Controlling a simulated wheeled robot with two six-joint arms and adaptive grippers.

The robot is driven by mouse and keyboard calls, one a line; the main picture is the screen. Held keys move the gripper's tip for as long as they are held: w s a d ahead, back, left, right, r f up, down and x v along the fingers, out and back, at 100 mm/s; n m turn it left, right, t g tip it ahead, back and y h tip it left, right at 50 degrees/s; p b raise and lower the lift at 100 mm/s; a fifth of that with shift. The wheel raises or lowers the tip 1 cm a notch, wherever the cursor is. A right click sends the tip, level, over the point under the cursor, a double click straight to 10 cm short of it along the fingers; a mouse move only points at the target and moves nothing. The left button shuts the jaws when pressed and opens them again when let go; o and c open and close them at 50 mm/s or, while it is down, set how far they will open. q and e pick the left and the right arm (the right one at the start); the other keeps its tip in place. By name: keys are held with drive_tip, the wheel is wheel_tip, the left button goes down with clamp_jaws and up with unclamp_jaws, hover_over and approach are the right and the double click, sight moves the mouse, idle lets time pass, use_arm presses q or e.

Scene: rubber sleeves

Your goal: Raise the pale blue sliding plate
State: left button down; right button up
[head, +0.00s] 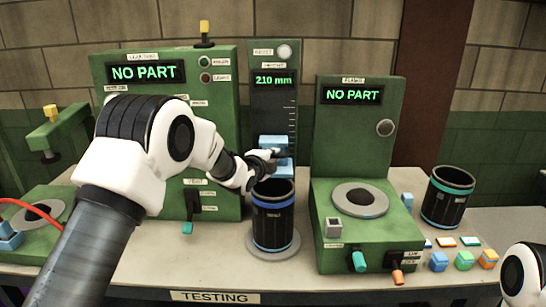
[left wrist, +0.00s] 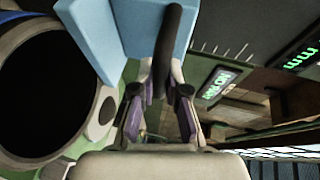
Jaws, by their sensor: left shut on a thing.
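The pale blue sliding plate (head: 273,142) sits on the dark upright column with a scale, above a black sleeve with a blue band (head: 272,214). The column's display (head: 274,80) reads 210 mm. My left gripper (head: 270,158) is at the plate, partly hiding it. In the left wrist view my left gripper (left wrist: 161,88) is shut on a dark bar at the pale blue plate (left wrist: 95,35). The sleeve's open top shows at the left there. My right gripper is not in view; only part of my right arm shows at the lower right.
Green machines reading NO PART stand left (head: 220,130) and right (head: 360,225) of the column. Another black sleeve with a teal band (head: 447,197) stands at the right. Several small coloured blocks (head: 463,260) lie in front of it. The bench front edge is labelled TESTING (head: 214,297).

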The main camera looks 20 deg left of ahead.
use_arm(q)
wheel_tip(320, 180, up, 14)
drive_tip(key=p, duration=0.3)
drive_tip(key=shift+w, duration=0.1)
drive_tip(key=c, duration=1.2)
unclamp_jaws()
drive_tip(key=shift+f, duration=0.2)
drive_tip(key=v, duration=1.2)
drive_tip(key=shift+f, duration=0.1)
